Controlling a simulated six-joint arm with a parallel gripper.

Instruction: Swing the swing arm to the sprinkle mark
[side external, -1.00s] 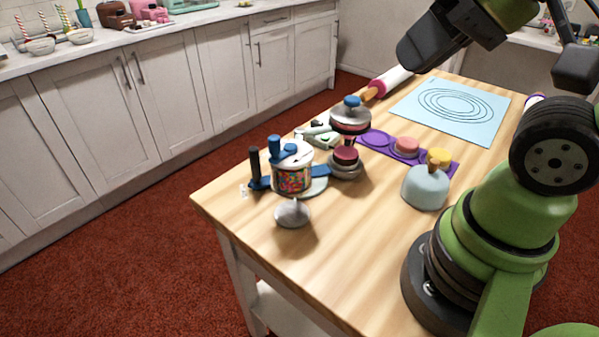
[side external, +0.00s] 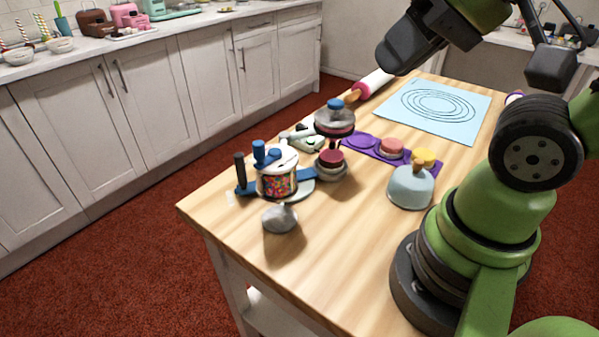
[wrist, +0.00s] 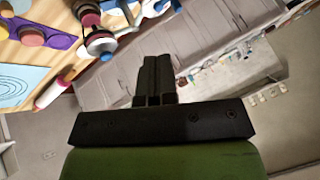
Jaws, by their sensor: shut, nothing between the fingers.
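In the side external view, a blue swing arm (side external: 249,188) with an upright dark handle (side external: 240,170) runs low beside a clear jar of coloured sprinkles (side external: 277,182) with a white lid and blue knobs. They stand at a pale round base (side external: 300,192) near the table's left edge. Small pale marks (side external: 229,198) lie on the wood left of the handle; I cannot tell which is the sprinkle mark. In the wrist view my gripper (wrist: 156,62) is shut and empty, with the table beyond it at upper left. It is clear of the swing arm.
A light blue mat (side external: 455,125) lies at the back. The front wood is clear.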

